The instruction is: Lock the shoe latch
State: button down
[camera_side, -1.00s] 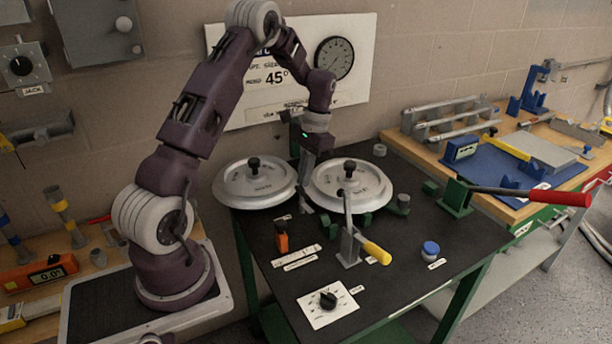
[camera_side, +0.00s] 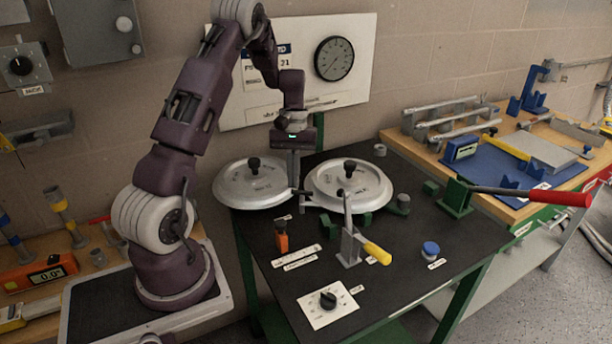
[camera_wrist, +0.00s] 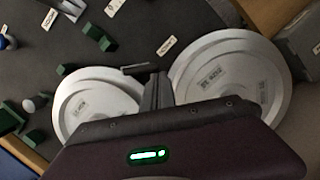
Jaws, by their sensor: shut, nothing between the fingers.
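My gripper (camera_side: 294,183) points down between two round silver-grey discs, with its fingers together and nothing held. In the wrist view the closed fingers (camera_wrist: 158,90) reach between the discs. A small dark bar (camera_side: 303,193) lies at the fingertips; it also shows in the wrist view (camera_wrist: 135,68). It may be the shoe latch, but I cannot tell, nor whether the fingers touch it. The left disc (camera_side: 235,188) and right disc (camera_side: 368,195) each carry a black knob. A toggle clamp with a yellow handle (camera_side: 377,253) stands in front of the right disc.
An orange block (camera_side: 281,241), a dial plate (camera_side: 313,310) and a blue-capped knob (camera_side: 431,248) are on the black table (camera_side: 400,290). A red-handled lever (camera_side: 560,198) extends over the right edge. The table's front right is mostly clear.

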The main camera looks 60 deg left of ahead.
jog(key=n, duration=0.1)
jog(key=s+n, duration=0.1)
jog(key=n, duration=0.1)
jog(key=n+t, duration=0.1)
jog(key=shift+s+d, duration=0.15)
jog(key=shift+d, duration=0.2)
jog(key=shift+w+d+h, duration=0.3)
jog(key=shift+w+d, duration=0.3)
jog(key=shift+w, duration=0.1)
jog(key=a, duration=0.4)
jog(key=shift+a+r, duration=0.1)
jog(key=shift+r, duration=0.2)
jog(key=v, duration=1)
jog(key=shift+s+a, duration=0.25)
jog(key=shift+r, duration=0.1)
